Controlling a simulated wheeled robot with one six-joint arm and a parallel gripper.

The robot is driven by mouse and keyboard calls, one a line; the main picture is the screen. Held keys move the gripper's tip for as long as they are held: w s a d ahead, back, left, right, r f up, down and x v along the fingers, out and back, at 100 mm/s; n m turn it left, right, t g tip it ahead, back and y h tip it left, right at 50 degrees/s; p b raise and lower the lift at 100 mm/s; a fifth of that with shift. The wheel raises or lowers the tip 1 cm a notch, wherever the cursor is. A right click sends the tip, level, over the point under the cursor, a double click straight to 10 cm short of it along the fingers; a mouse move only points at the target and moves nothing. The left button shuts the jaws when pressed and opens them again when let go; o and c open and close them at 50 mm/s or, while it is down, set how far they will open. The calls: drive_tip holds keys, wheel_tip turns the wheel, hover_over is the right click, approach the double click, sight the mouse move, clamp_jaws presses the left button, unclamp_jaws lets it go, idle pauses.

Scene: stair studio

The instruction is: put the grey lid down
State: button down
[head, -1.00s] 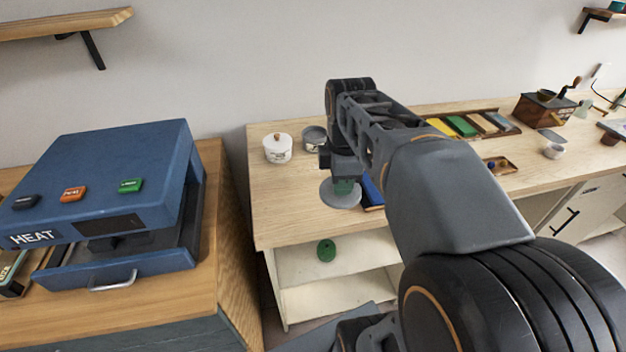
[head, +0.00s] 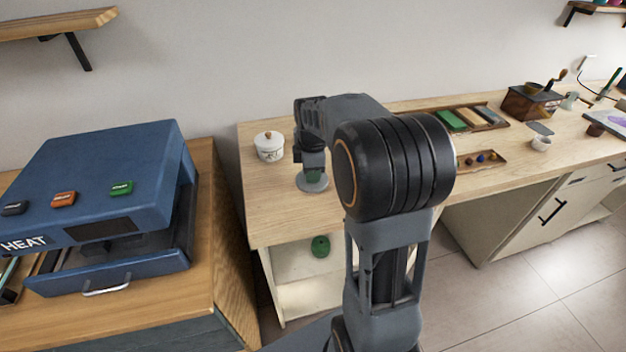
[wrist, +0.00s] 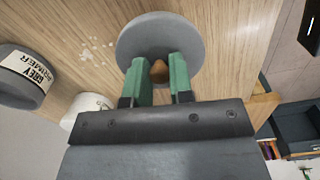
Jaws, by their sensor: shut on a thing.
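The grey lid (head: 312,184) is a flat round disc with a brown knob (wrist: 159,71). My gripper (head: 314,172) is shut on this knob, its green fingers on either side, as the wrist view shows. The lid is level or nearly so, over the left part of the wooden worktop (head: 272,215). I cannot tell whether it touches the wood. In the wrist view, a grey pot (wrist: 22,78) with a GREY PRIMER label stands to the left, apart from the lid. My arm hides this pot in the head view.
A white lidded pot (head: 270,148) stands at the worktop's back left. Pale specks (wrist: 97,47) lie on the wood near the lid. A tray of coloured blocks (head: 465,119) and a wooden grinder (head: 530,103) are farther right. A blue heat press (head: 110,175) stands on the left cabinet.

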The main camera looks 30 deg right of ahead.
drive_tip(key=shift+f, duration=1.55)
drive_tip(key=shift+f, duration=0.15)
drive_tip(key=c, duration=1)
unclamp_jaws()
wheel_tip(320, 180, up, 12)
drive_tip(key=shift+f+p, duration=0.25)
drive_tip(key=shift+p, duration=0.1)
drive_tip(key=shift+s+a+r, duration=0.2)
drive_tip(key=shift+s+r, duration=0.05)
drive_tip(key=s+a+f+m+t, duration=0.1)
drive_tip(key=s+a+f+m, duration=0.2)
drive_tip(key=s+m, duration=0.4)
drive_tip(key=s+a+f+m+t, duration=0.2)
drive_tip(key=s+a+f+m, duration=0.1)
drive_tip(key=s+a+m, duration=0.3)
drive_tip(key=shift+s+m, duration=0.4)
drive_tip(key=shift+s, duration=0.85)
